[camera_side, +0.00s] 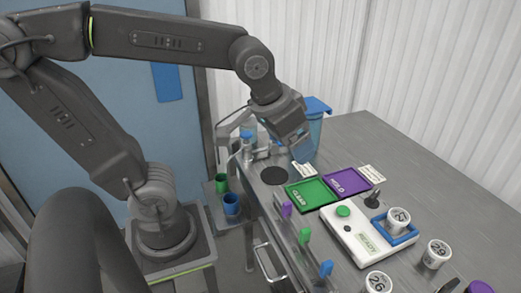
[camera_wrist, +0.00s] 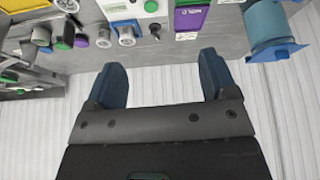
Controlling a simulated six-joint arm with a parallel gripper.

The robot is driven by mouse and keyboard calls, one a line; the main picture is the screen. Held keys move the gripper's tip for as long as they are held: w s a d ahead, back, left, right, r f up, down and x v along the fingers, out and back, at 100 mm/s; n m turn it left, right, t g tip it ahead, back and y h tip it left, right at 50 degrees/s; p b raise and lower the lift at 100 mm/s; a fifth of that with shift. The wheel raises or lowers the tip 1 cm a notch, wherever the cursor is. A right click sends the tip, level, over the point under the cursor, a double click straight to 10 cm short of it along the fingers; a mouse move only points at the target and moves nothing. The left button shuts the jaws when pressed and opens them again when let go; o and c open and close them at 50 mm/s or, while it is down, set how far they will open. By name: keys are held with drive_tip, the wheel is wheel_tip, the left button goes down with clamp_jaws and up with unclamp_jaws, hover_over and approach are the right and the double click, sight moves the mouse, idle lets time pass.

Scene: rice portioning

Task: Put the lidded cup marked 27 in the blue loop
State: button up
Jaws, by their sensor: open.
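The white lidded cup marked 27 (camera_side: 398,217) stands upright at the blue loop (camera_side: 408,238), a square blue frame at the right end of a white device in the side view. The frame shows around the cup's lower part. My gripper (camera_side: 303,152) is well away from the cup, up and to the left, near the blue bin. In the wrist view my gripper (camera_wrist: 160,80) has its two blue-grey fingers wide apart with nothing between them. The cup's number cannot be read in the wrist view.
Cups marked 29 (camera_side: 437,255) and 26 (camera_side: 378,282) stand nearby. The white device (camera_side: 346,232) has a green button and a READY panel. Green (camera_side: 310,194) and purple (camera_side: 347,181) trays lie behind it. A blue bin (camera_side: 315,125) stands at the back. The table's right rear is clear.

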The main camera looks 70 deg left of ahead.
drive_tip(key=shift+m+t, duration=0.3)
drive_tip(key=shift+m, duration=0.2)
drive_tip(key=s, duration=0.1)
drive_tip(key=s+f, duration=0.1)
drive_tip(key=s, duration=0.1)
drive_tip(key=s+a, duration=0.1)
drive_tip(key=s, duration=0.1)
drive_tip(key=shift+s+f, duration=0.25)
drive_tip(key=shift+f, duration=0.15)
